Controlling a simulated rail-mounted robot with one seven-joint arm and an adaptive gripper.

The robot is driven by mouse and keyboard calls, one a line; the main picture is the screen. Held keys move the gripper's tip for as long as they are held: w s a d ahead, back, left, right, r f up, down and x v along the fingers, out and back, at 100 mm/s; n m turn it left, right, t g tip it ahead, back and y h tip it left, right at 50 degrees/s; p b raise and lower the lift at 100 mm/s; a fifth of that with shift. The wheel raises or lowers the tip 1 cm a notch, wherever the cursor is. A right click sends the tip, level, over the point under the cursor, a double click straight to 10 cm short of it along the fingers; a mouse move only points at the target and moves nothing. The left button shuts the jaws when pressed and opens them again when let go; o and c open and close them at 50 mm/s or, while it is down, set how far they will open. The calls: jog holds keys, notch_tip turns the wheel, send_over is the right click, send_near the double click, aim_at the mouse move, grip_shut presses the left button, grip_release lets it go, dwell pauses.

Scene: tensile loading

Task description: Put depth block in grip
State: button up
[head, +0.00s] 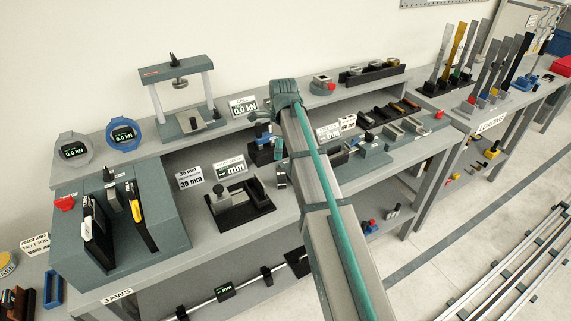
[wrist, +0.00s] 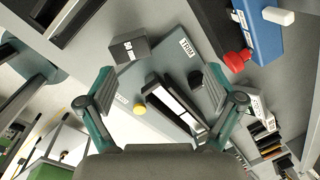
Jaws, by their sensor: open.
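I cannot surely pick out the depth block. A dark grey block with a white label (wrist: 128,50) stands beyond my gripper in the wrist view, but its text is unreadable. My gripper (wrist: 160,84) is open, its teal fingers wide apart with nothing held between them. In the head view my arm hides most of the gripper. A grey-green fixture (head: 165,225) with black-handled jaws stands at left above the JAWS label.
A red knob (wrist: 237,61) and a blue block (wrist: 262,32) are at the upper right of the wrist view. A black tray-like stand (head: 240,212) is left of my arm. A press frame (head: 178,72) stands behind. Specimen strips (head: 462,48) stand at far right.

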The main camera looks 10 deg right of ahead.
aim_at(281, 173)
jog(key=s+n, duration=0.1)
jog(key=s+n+g, duration=0.1)
jog(key=shift+s+d+f+g, duration=0.2)
jog(key=shift+s+g, duration=0.1)
jog(key=shift+s, duration=0.1)
jog(key=shift+s+a, duration=0.2)
notch_tip(281, 173, down, 5)
jog(key=shift+f+p, duration=0.15)
jog(key=shift+p, duration=0.45)
jog(key=shift+a+f+p, duration=0.15)
jog(key=shift+f+p, duration=0.45)
jog(key=shift+f, duration=0.75)
jog(key=shift+a+f+p, duration=0.1)
jog(key=shift+f+p, duration=0.45)
jog(key=shift+f, duration=0.8)
jog(key=shift+c, duration=0.4)
jog(key=shift+s, duration=0.1)
jog(key=c, duration=1.5)
jog(key=shift+r, duration=0.15)
jog(key=shift+c, duration=0.2)
